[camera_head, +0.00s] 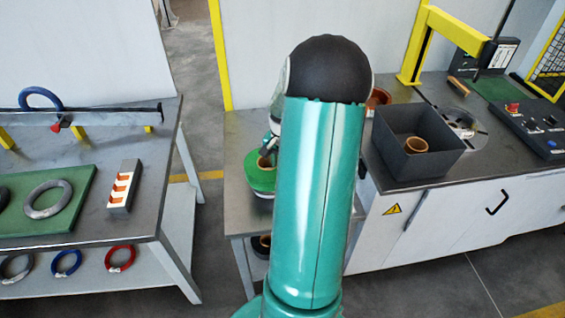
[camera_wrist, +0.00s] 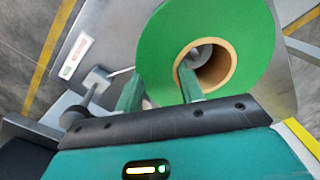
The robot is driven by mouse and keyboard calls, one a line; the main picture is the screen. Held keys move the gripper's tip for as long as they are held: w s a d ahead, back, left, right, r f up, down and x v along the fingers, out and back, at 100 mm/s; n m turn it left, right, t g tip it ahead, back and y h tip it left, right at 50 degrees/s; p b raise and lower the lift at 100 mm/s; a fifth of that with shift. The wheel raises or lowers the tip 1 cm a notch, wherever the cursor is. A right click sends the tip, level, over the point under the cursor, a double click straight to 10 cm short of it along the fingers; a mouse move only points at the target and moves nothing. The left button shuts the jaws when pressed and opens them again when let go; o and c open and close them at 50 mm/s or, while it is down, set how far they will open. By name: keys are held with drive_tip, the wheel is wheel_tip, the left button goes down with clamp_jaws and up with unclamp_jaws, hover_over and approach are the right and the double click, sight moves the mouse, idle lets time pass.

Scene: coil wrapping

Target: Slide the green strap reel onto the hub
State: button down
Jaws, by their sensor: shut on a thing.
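The green strap reel (camera_wrist: 215,20) has a tan cardboard core and fills the upper middle of the wrist view. My gripper (camera_wrist: 160,90) is shut across the reel's ring, with one finger inside the core and the other at the outer edge. In the head view the reel (camera_head: 260,180) is low over the small middle table, partly hidden by my arm. A grey rounded part (camera_wrist: 203,53) shows through the core hole; it may be the hub. I cannot tell whether the core is around it or only above it.
A grey bin (camera_head: 400,165) with a tan core (camera_head: 415,144) stands on the right bench. The left table (camera_head: 130,225) holds a green mat with rings. A grey knob on a stand (camera_wrist: 97,80) is left of the reel. Brown cores sit partly hidden below the reel.

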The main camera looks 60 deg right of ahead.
drive_tip(key=shift+f, duration=1.85)
drive_tip(key=c, duration=0.8)
unclamp_jaws()
drive_tip(key=shift+f, duration=0.1)
wheel_tip(320, 180, up, 14)
drive_tip(key=shift+s, duration=0.1)
